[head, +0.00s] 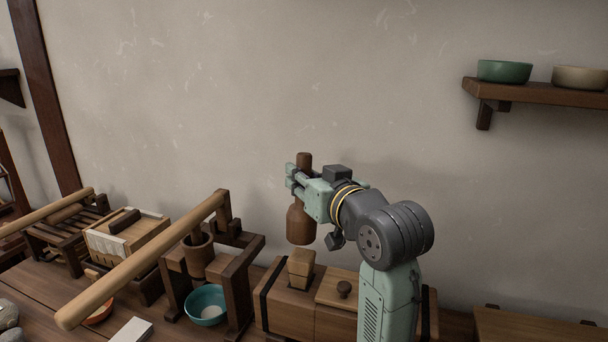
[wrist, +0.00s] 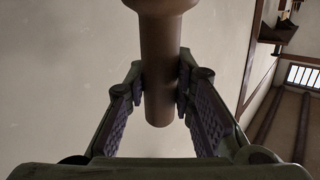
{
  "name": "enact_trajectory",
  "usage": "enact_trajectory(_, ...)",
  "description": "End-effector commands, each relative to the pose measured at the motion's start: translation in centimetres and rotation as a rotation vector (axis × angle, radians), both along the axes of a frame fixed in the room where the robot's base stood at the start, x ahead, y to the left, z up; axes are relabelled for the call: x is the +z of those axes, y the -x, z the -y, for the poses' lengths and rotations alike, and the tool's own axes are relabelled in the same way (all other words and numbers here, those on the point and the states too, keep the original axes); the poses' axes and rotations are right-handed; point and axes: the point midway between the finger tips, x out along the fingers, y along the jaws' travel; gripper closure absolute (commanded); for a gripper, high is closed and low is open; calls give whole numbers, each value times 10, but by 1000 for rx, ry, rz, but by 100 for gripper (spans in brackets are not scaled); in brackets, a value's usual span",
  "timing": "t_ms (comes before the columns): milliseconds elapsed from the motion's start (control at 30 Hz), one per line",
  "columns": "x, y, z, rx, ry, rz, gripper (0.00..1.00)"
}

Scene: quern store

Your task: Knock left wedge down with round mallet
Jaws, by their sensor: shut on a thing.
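My gripper (head: 298,182) is shut on the handle of the brown round mallet (head: 300,222). The mallet hangs upright with its thick head down. In the wrist view, the mallet handle (wrist: 158,95) sits between both finger pads, and its head is at the top edge. A light wooden wedge (head: 301,268) stands up from the left part of a wooden box-like block (head: 290,308). The mallet head is above the wedge, and a small gap shows between them. No second wedge is visible; my arm covers part of the block's right side.
A shelf (head: 535,90) with bowls hangs upper right. The wall is close behind.

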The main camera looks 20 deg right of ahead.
Motion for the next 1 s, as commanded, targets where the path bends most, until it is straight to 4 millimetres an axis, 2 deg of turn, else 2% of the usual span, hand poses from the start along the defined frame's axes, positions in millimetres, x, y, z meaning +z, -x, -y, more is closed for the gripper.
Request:
enact_trajectory(33,-22,0,0,1,-2,1,100)
enact_trajectory(67,-31,0,0,1,-2,1,100)
enact_trajectory(100,-20,0,0,0,-1,3,100)
enact_trajectory(133,-18,0,0,0,-1,3,100)
enact_trajectory(367,-19,0,0,0,-2,0,100)
enact_trajectory(667,14,0,1,0,-1,1,100)
enact_trajectory(1000,13,0,1,0,-1,1,100)
